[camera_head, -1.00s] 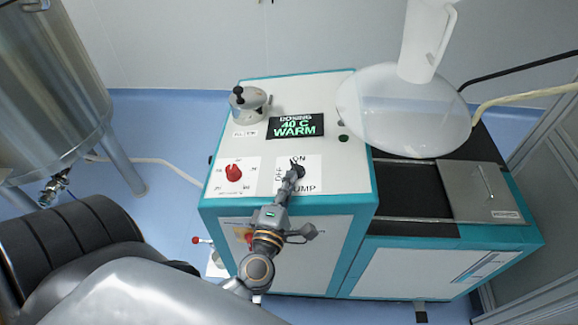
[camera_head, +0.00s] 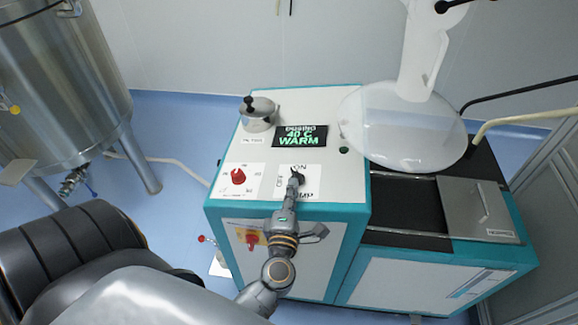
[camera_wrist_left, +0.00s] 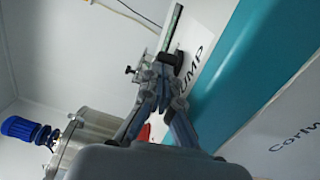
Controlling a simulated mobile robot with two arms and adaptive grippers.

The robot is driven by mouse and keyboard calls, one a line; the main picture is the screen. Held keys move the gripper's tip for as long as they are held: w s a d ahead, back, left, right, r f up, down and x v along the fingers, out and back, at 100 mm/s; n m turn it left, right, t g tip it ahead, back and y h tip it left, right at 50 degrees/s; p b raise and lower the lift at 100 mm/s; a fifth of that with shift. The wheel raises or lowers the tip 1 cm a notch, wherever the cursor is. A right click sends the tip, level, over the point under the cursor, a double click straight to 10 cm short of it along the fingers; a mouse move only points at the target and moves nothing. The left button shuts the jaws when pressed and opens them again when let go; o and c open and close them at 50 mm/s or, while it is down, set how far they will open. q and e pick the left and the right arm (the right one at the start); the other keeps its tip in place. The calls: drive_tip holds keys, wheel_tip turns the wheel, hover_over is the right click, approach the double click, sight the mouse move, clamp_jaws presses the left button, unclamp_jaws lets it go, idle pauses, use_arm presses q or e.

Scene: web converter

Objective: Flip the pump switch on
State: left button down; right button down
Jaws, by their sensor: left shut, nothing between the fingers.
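The pump switch (camera_head: 299,175) is a small black knob on a white plate with ON at the top, OFF at the left and PUMP (camera_head: 305,194) below, on the machine's white top. My left gripper (camera_head: 295,181) is shut and empty, with its fingertips at the switch and covering part of it and of the lettering. In the left wrist view the fingertips (camera_wrist_left: 160,70) are close beside a dark knob (camera_wrist_left: 171,61) near the PUMP lettering (camera_wrist_left: 192,68). I cannot tell whether they touch it or which way the switch points. My right gripper is not in view.
A red knob (camera_head: 238,176) is left of the switch plate. A display reading DOSING 40 C WARM (camera_head: 300,136) and a metal pot-like fitting (camera_head: 258,114) are behind. A large clear flask (camera_head: 405,125) stands at right, a steel tank (camera_head: 65,85) at left.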

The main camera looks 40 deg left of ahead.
use_arm(q)
drive_tip(key=shift+w+d+r+y, duration=0.15)
drive_tip(key=shift+r+y, duration=0.05)
drive_tip(key=shift+y, duration=0.2)
drive_tip(key=shift+w+d+p, duration=0.15)
drive_tip(key=shift+d+p, duration=0.3)
drive_tip(key=shift+p, duration=0.2)
drive_tip(key=shift+w+d+p, duration=0.25)
drive_tip(key=shift+w+p, duration=0.15)
drive_tip(key=shift+w+d, duration=0.2)
